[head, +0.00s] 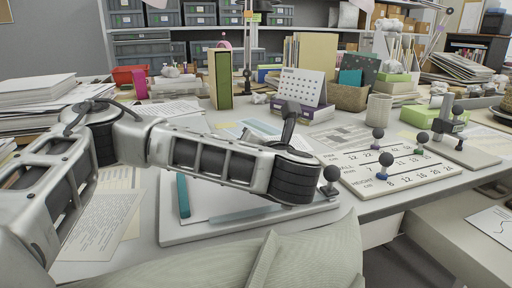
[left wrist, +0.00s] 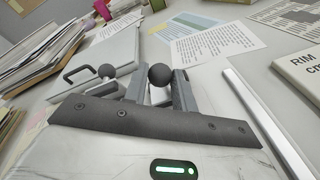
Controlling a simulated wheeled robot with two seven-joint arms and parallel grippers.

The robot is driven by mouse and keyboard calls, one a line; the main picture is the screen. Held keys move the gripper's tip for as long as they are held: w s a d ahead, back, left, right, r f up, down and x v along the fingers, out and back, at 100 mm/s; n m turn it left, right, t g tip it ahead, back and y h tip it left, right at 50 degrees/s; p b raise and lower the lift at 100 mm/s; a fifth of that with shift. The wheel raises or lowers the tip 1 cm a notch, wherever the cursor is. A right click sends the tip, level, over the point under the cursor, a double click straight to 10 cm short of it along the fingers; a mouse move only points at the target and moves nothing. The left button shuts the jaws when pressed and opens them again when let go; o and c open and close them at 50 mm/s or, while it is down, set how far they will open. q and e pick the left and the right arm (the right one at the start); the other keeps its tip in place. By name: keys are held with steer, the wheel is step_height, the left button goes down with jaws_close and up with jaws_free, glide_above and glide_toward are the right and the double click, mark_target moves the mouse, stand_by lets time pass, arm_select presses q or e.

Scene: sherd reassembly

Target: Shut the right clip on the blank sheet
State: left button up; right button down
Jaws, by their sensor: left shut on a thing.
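My left gripper (left wrist: 160,87) is shut on a dark ball knob (left wrist: 160,75), which sits between its two grey fingers in the left wrist view. A second dark ball knob (left wrist: 106,71) stands just left of it, outside the fingers. In the head view my left arm crosses over a pale board (head: 180,237) with a white blank sheet (head: 209,200) on it, and its end hides much of the board. A teal bar (head: 183,195) lies along the sheet's left side. A ball knob (head: 331,174) stands at the board's right end; its clip is partly hidden. My right gripper is out of view.
A printed RIM chart (head: 400,181) with ball-topped pegs lies right of the board. Paper stacks (head: 38,88) fill the left. A cushioned chair back (head: 300,255) stands in front.

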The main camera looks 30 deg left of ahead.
arm_select(q)
steer(key=o, duration=1)
steer(key=shift+d, duration=0.1)
